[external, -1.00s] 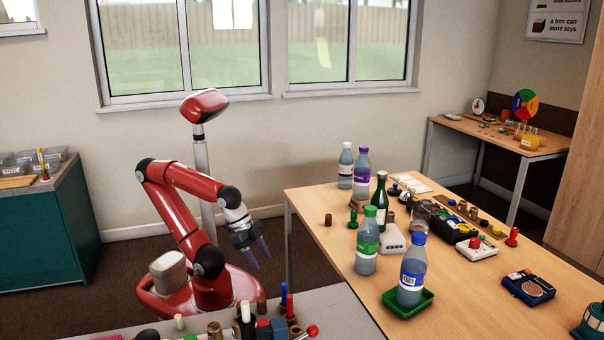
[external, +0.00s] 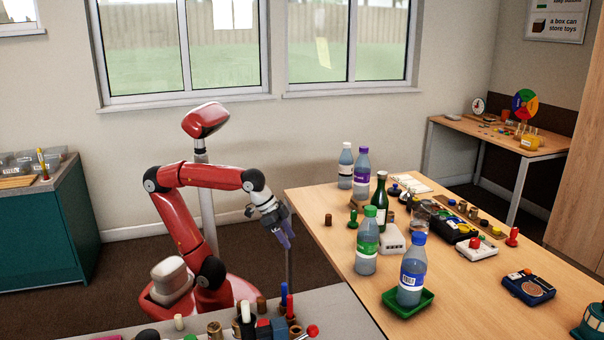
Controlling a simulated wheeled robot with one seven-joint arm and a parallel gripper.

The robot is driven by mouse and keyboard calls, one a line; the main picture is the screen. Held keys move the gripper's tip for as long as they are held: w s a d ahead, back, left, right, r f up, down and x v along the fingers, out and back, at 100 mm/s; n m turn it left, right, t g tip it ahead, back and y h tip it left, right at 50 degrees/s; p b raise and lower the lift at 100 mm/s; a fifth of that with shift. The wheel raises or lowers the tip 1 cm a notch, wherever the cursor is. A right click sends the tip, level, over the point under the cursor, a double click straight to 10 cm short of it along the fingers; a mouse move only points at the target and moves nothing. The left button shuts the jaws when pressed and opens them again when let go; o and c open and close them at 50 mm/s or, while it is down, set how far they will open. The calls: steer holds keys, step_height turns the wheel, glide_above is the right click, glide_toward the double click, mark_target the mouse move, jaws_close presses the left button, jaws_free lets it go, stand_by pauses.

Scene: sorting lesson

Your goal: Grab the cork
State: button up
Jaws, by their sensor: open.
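My gripper (external: 286,240) hangs in the air with its purple fingers pointing down, just off the left edge of the wooden table (external: 360,295). It is open, and nothing shows between its fingers. A small brown cork-like cylinder (external: 328,220) stands upright near the table's left edge, to the right of my gripper and apart from it. I cannot tell which of these is the cork.
A green-capped bottle (external: 367,243), a dark green bottle (external: 381,196) and a blue-capped bottle (external: 411,273) in a green tray (external: 425,305) stand on the wooden table. A white box (external: 392,240) sits among them.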

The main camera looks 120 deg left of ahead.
steer(key=w+a+r+n+y+b, duration=0.2)
steer(key=w+a+n+b, duration=0.15)
steer(key=a, duration=0.55)
step_height(320, 180, up, 3)
steer(key=n+g+y+b, duration=0.1)
steer(key=n+b, duration=0.1)
steer(key=b, duration=0.1)
glide_above(328, 215)
steer(key=s+d, duration=0.2)
steer(key=d, duration=0.1)
steer(key=shift+s+a+f, duration=0.1)
steer(key=shift+a+f, duration=0.1)
steer(key=shift+b+x, duration=0.45)
steer(key=shift+x, duration=0.7)
steer(key=x, duration=0.1)
steer(key=b+x, duration=0.1)
steer(key=x, duration=0.2)
steer(key=shift+s+f, duration=0.2)
steer(key=shift+s, duration=0.1)
steer(key=shift+w+a+f, duration=0.2)
steer(key=shift+w+f, duration=0.05)
steer(key=shift+f, duration=0.1)
steer(key=shift+c, duration=0.3)
jaws_close()
